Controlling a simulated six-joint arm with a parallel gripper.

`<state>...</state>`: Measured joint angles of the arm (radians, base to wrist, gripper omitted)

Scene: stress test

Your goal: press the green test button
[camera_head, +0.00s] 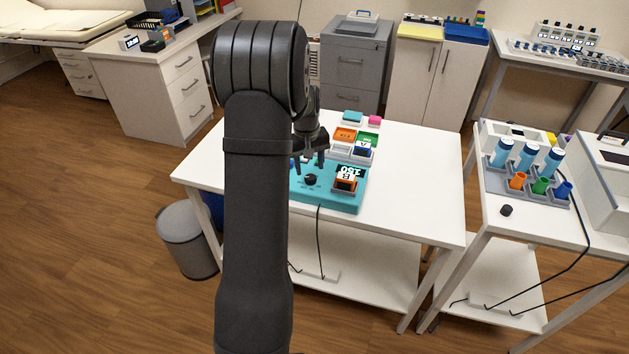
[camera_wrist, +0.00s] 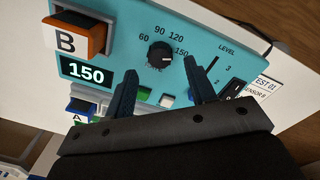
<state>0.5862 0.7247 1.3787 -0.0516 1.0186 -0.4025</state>
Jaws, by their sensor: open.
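The teal test device (camera_head: 330,202) sits on the white table in the head view. In the wrist view its panel (camera_wrist: 205,25) shows a black knob (camera_wrist: 160,54), a "150" display (camera_wrist: 86,74) and a "LEVEL" scale at the right. A green button (camera_wrist: 144,97) shows between my gripper's fingers, beside a white button (camera_wrist: 167,100); my gripper body hides part of the green one. My gripper (camera_wrist: 160,66) is open and empty, fingers pointing at the panel. In the head view my gripper (camera_head: 312,164) is over the device's back edge; the green button is hidden there.
An orange block marked B (camera_wrist: 80,37) sits in a holder on the device. Behind the device are small orange (camera_head: 345,134) and green (camera_head: 367,138) trays and a blue block marked A (camera_head: 363,149). A cable (camera_head: 319,240) hangs off the front. The table's right side is clear.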

